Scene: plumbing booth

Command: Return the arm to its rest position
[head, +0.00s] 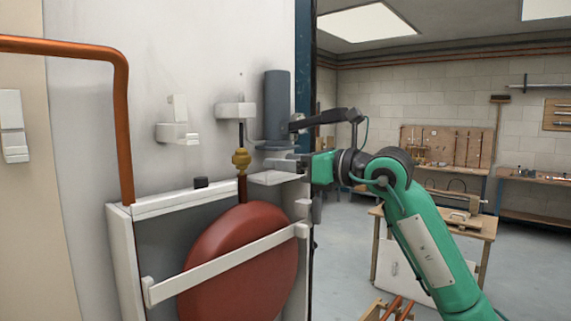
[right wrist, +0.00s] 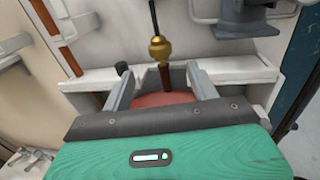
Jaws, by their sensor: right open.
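My right arm (head: 425,250) reaches in from the lower right, green with a dark wrist. Its gripper (head: 280,163) points left toward the white wall panel, to the right of a brass fitting (head: 241,160) on a vertical pipe. In the right wrist view the two grey fingers of this gripper (right wrist: 157,75) are spread apart with nothing held between them. The brass fitting (right wrist: 160,48) shows beyond the fingertips, roughly in line with the gap. My left gripper is in neither view.
A red round tank (head: 240,262) sits behind a white strap (head: 220,265) in a white frame below the fitting. A dark grey cylinder (head: 277,105) is on the panel above the gripper. A copper pipe (head: 122,130) runs down at left. A wooden workbench (head: 450,222) stands behind my arm.

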